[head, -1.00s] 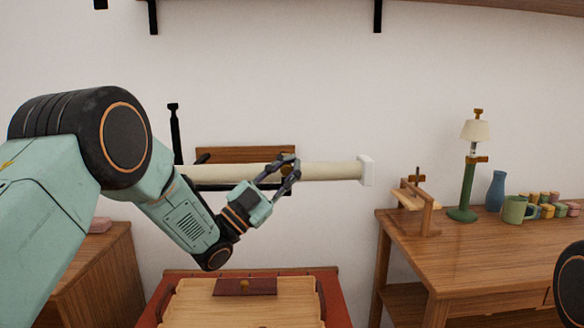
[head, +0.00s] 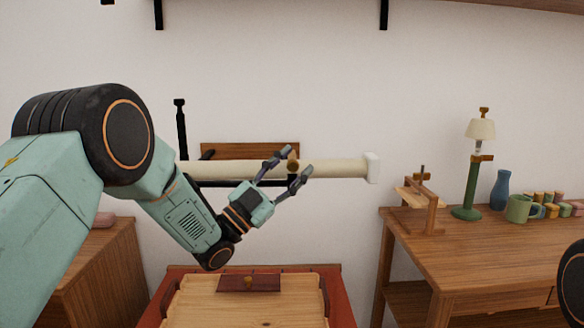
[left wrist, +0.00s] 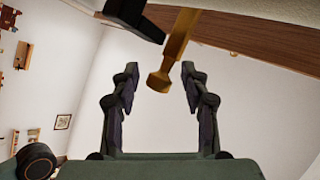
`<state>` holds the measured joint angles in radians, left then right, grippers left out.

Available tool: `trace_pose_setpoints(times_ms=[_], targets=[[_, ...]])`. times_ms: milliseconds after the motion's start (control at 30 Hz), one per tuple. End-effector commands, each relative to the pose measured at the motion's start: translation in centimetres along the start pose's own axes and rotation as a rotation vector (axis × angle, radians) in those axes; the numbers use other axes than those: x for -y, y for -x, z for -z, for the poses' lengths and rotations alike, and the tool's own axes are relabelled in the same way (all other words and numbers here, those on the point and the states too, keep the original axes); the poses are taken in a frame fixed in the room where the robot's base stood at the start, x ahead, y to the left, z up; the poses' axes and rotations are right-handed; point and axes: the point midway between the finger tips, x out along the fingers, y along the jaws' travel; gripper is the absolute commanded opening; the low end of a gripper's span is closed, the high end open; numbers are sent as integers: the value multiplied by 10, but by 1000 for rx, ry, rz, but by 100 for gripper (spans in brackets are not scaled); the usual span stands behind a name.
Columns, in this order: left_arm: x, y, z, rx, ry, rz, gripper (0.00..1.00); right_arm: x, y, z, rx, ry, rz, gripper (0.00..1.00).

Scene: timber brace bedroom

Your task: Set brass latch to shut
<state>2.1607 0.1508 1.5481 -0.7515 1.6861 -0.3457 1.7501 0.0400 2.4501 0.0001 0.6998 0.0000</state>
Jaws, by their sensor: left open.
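The brass latch (head: 293,165) shows as a small brass knob in front of the cream beam (head: 340,167). In the left wrist view it is a brass lever with a rounded end (left wrist: 160,80). My left gripper (head: 296,162) is open, with a finger on either side of the knob. In the left wrist view, gaps show between the lever's end and both fingers (left wrist: 160,75). My right gripper is not in view.
A wooden board (head: 250,151) is on the wall behind the beam. A red-edged chest (head: 342,300) with a brass piece (head: 249,282) stands below. The right desk (head: 480,238) holds a green lamp (head: 470,190), blue vase (head: 500,190) and mug (head: 518,208).

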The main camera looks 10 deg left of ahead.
Motion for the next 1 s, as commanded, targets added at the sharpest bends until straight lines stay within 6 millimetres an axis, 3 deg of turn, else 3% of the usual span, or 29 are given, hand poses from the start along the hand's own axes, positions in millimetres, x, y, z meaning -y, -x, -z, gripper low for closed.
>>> trace_pose_setpoints(times_ms=[600, 1000], targets=[[-1, 105, -1, 5, 1, 0, 46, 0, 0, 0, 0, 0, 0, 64], [-2, 117, 0, 3, 0, -2, 46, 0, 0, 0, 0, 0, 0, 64]])
